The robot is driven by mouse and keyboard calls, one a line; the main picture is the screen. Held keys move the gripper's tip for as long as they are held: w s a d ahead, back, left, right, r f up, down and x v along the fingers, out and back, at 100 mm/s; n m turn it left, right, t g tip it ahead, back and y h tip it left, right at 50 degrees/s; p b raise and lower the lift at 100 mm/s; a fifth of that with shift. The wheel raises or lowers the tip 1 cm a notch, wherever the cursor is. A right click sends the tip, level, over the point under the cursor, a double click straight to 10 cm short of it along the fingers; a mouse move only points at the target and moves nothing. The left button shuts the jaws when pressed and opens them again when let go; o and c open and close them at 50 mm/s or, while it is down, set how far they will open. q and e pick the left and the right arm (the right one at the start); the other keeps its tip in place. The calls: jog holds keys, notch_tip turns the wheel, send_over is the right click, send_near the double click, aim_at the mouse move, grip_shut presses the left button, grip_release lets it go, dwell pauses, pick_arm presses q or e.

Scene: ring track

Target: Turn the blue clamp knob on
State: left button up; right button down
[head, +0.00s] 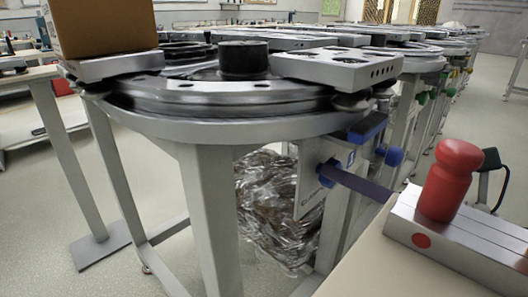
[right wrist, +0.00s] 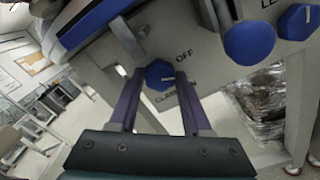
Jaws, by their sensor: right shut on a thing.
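The blue clamp knob (right wrist: 158,74) sits on a grey panel (right wrist: 205,80) in the right wrist view. The word OFF is printed above right of it, and CLAMP with a partly hidden word below it. A pale mark on the knob's face lies roughly sideways, towards the right finger. My right gripper (right wrist: 158,80) has its two purple fingers on either side of the knob and is shut on it. In the head view my right gripper (head: 326,171) reaches the panel under the round table, and its fingers largely cover the knob. My left gripper is not in view.
Other blue knobs (right wrist: 248,42) are on the right in the wrist view. A ring track table (head: 230,125) stands above the panel, with a brown box (head: 98,28) on it. A red bottle-shaped object (head: 448,180) stands on a metal block at the right.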

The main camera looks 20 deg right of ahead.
jog(key=m+p, duration=0.3)
jog(key=m, duration=1)
jog(key=shift+m, duration=0.3)
dwell(0.4)
jog(key=shift+c, duration=1.7)
grip_release()
jog(key=shift+s+d, duration=0.1)
jog(key=shift+s, duration=0.05)
